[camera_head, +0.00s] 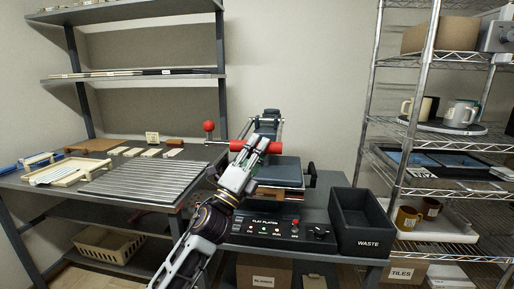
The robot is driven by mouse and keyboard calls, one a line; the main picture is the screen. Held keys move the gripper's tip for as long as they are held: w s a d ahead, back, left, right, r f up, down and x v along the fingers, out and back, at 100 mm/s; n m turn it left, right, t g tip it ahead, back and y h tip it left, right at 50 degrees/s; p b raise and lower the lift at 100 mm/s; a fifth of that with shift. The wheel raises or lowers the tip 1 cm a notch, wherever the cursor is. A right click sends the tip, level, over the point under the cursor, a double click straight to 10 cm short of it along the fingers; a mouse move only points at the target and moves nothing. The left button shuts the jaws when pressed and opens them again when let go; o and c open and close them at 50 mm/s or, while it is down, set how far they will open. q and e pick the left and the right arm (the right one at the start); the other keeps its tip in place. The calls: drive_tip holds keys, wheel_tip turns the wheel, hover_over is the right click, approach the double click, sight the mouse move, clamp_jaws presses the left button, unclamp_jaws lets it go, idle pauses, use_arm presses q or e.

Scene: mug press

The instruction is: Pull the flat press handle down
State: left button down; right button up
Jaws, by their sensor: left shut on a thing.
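The flat press (292,172) stands on the bench at the picture's centre, with a dark plate and a control panel (270,230) labelled for the flat platen in front of it. Its handle (273,147) is a red horizontal grip above and in front of the plate. My left gripper (256,146) reaches up from the lower middle and is shut on the press handle. The fingers and wrist hide part of the red grip and the press behind it. My right gripper is not in view.
A ridged metal rack (140,181) lies on the left bench. A black waste bin (360,222) stands right of the panel. A wire shelf (431,144) with mugs rises at the right.

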use_arm(q)
drive_tip(key=shift+w+a, duration=0.2)
idle(0.3)
drive_tip(key=c, duration=1.4)
unclamp_jaws()
drive_tip(key=shift+w, duration=0.1)
drive_tip(key=shift+o, duration=1.4)
drive_tip(key=shift+w+d+f, duration=0.15)
drive_tip(key=shift+d, duration=0.05)
drive_tip(key=shift+s, duration=0.2)
drive_tip(key=shift+s, duration=0.1)
drive_tip(key=v, duration=1.1)
drive_tip(key=shift+s+a+f, duration=0.2)
drive_tip(key=shift+s+f, duration=0.05)
